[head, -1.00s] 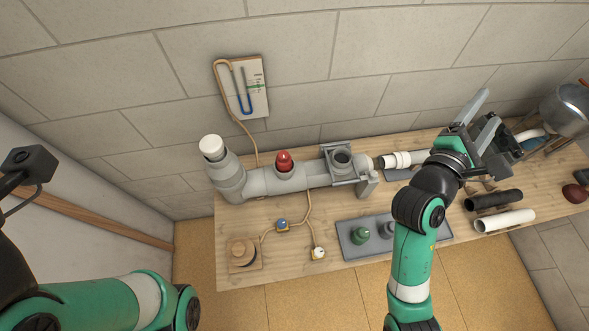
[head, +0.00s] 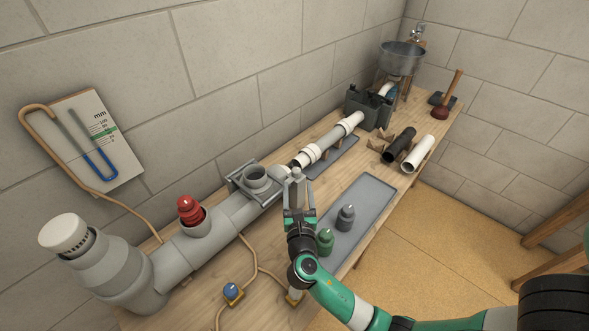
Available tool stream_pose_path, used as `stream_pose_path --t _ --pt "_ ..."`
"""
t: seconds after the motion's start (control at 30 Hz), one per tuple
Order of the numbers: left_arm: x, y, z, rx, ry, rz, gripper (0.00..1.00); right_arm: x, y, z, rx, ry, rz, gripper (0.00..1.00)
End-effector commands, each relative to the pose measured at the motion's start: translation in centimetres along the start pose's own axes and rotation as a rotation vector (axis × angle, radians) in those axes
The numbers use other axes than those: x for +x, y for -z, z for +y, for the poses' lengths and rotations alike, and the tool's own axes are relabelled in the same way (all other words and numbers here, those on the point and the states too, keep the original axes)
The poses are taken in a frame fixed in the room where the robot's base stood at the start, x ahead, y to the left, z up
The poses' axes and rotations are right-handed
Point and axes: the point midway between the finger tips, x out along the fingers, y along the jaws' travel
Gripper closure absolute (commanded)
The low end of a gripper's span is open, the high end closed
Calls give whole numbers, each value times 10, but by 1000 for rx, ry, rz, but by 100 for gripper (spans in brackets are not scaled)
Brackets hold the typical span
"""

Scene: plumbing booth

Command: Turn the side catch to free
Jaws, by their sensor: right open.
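A grey pipe run (head: 232,212) lies along the bench with a square grey bracket (head: 238,184) around its upright open socket (head: 256,178). I cannot clearly make out the side catch; the bracket's near right side is partly hidden by my right gripper (head: 298,188). The right gripper is open and empty, fingers pointing up in the picture, close to the right end of the bracket. I cannot tell whether it touches. My left gripper is not in view.
A red plug (head: 190,209) and a white cap (head: 67,233) sit on the pipe's left part. A grey tray (head: 372,194) holds a green fitting (head: 325,240) and a grey fitting (head: 345,217). A white pipe (head: 331,136) runs to a dark box (head: 372,108).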

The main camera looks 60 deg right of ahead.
Motion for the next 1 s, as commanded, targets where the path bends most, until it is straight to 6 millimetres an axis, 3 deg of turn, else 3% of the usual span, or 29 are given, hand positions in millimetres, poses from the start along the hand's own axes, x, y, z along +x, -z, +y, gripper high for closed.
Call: stream_pose_path --t 0.07,0.4,0.6,0.83,1.0 --pt "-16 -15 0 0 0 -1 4 15 8 -1 7 5 -4 33" --pt "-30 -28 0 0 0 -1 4 87 3 -1 3 2 -4 33" --pt "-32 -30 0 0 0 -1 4 104 0 0 2 0 -3 33" --pt "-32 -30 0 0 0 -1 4 104 0 0 2 -1 -2 33" --pt "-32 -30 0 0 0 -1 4 104 0 0 2 -1 -2 64"
